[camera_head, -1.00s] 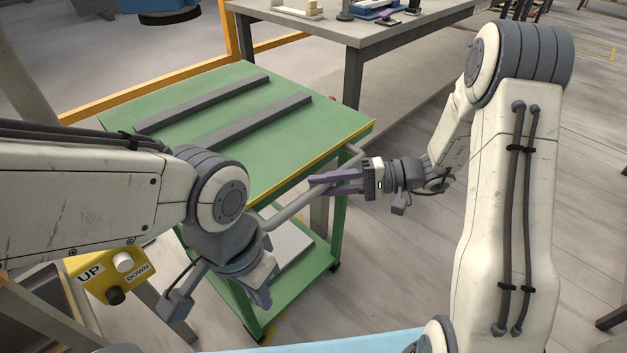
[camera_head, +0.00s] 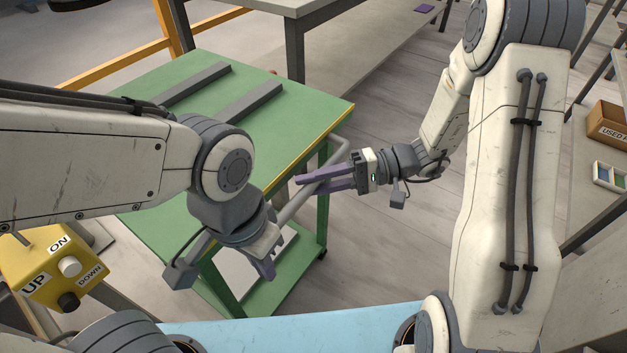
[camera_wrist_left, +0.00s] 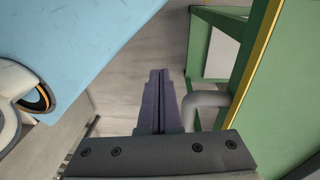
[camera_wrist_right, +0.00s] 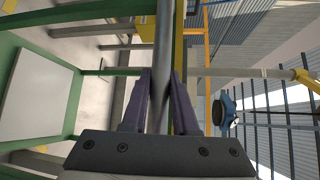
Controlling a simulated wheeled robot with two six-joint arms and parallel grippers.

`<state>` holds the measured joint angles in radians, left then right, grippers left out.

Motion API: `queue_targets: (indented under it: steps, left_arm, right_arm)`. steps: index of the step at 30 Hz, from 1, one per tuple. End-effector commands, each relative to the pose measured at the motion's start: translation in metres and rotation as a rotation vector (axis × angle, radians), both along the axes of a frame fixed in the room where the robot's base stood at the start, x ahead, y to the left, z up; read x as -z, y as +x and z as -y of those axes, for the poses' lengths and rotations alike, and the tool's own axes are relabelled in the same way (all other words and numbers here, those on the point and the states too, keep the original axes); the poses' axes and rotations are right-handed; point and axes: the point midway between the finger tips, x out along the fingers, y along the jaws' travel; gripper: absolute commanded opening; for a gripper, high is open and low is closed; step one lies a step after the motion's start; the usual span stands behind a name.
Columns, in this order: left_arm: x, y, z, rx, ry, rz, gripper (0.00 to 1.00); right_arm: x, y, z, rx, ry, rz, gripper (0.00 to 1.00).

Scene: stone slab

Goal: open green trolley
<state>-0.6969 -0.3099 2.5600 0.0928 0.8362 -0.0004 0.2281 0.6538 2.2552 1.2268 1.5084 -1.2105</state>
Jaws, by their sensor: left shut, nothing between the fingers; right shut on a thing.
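The green trolley (camera_head: 300,120) stands ahead of me, with two grey bars on its top and a yellow front edge. A grey tube handle (camera_head: 295,206) runs along its near side. My right gripper (camera_head: 302,184) is shut on this handle toward its far end. In the right wrist view the handle (camera_wrist_right: 163,45) passes between the purple fingers. My left gripper (camera_head: 268,268) is shut and empty, pointing down beside the near end of the handle. In the left wrist view the handle's bent end (camera_wrist_left: 208,98) lies just right of the closed fingers, apart from them.
A yellow control box (camera_head: 48,265) with UP, DOWN and ON labels is at the lower left. A grey table (camera_head: 294,50) stands behind the trolley, with an orange rail (camera_head: 110,62) at left. A brown box (camera_head: 608,124) sits at far right. Floor right of the trolley is clear.

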Motion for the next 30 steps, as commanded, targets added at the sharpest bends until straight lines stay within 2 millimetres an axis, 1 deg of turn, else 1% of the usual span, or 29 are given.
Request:
queue_targets:
  steps: [3,4,5,6,14,17,20,27,30]
  left_arm:
    - [0.000,0.000,0.000,0.000,0.000,0.000,0.00]
    - [0.000,0.000,0.000,0.000,0.000,0.000,0.00]
    - [0.000,0.000,0.000,0.000,0.000,0.000,0.00]
    - [0.000,0.000,0.000,0.000,0.000,0.000,0.00]
    - [0.000,0.000,0.000,0.000,0.000,0.000,0.00]
    - [-0.001,0.000,0.000,0.000,0.000,0.000,0.00]
    - [-0.003,0.000,0.000,0.000,0.000,0.000,0.00]
    - [-0.011,0.000,0.000,0.000,0.000,0.000,0.00]
    - [-0.014,0.000,0.000,0.000,0.000,0.000,0.00]
  right_arm:
    - [0.001,0.000,0.001,0.001,-0.002,0.001,0.00]
    - [0.001,0.000,0.001,0.001,-0.002,0.001,0.39]
    - [0.001,0.000,0.001,0.001,-0.002,0.001,0.50]
    - [0.001,0.000,0.001,0.001,-0.002,0.001,0.57]
    - [0.000,0.000,0.001,0.002,0.000,0.000,0.57]
    - [-0.001,0.001,0.004,0.003,0.001,0.000,0.57]
    - [-0.003,0.002,0.016,0.005,0.000,0.002,0.57]
    - [-0.010,0.007,0.064,0.008,-0.001,0.002,0.57]
    - [-0.012,0.008,0.081,0.006,-0.001,0.001,0.57]
